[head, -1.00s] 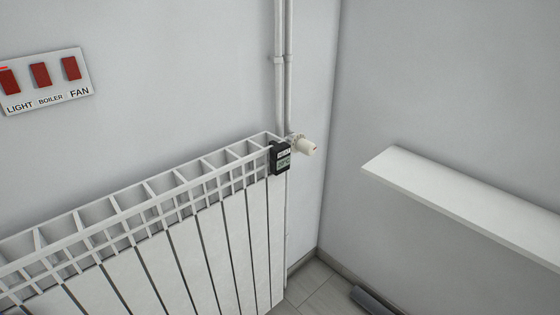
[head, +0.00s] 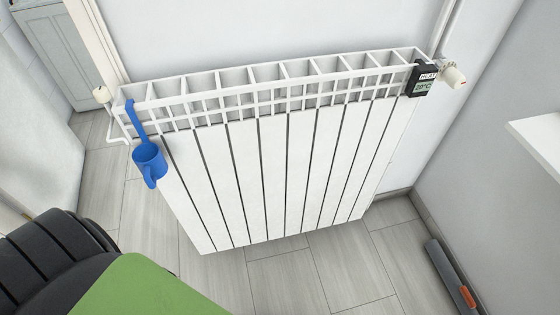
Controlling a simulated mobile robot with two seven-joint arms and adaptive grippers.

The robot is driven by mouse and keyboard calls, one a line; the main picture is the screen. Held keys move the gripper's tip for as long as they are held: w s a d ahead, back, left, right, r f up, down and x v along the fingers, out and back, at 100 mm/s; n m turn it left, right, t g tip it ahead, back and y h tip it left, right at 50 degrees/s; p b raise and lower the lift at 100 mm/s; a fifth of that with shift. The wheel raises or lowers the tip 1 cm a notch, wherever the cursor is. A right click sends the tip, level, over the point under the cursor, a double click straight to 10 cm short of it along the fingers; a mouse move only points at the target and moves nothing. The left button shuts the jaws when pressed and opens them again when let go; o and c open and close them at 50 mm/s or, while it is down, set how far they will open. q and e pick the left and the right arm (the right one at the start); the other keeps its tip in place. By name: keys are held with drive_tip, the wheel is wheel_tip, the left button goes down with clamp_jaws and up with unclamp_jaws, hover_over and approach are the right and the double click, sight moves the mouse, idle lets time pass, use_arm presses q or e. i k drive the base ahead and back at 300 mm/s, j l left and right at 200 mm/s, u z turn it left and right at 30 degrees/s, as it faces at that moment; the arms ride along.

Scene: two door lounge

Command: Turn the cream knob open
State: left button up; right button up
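The cream knob (head: 455,77) sits on the valve at the upper right end of the white radiator (head: 290,165), near the wall corner. A small black display (head: 423,80) marked HEAT, with a reading that looks like 20°C, is fixed on the radiator just left of the knob. Another small cream knob-like piece (head: 101,93) is at the radiator's upper left end. Neither of my grippers shows in the head view.
A black ribbed object (head: 45,262) and a green surface (head: 140,290) fill the lower left. A white shelf (head: 545,138) juts out at right.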

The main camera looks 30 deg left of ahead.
sight(102, 94)
drive_tip(key=u, duration=2)
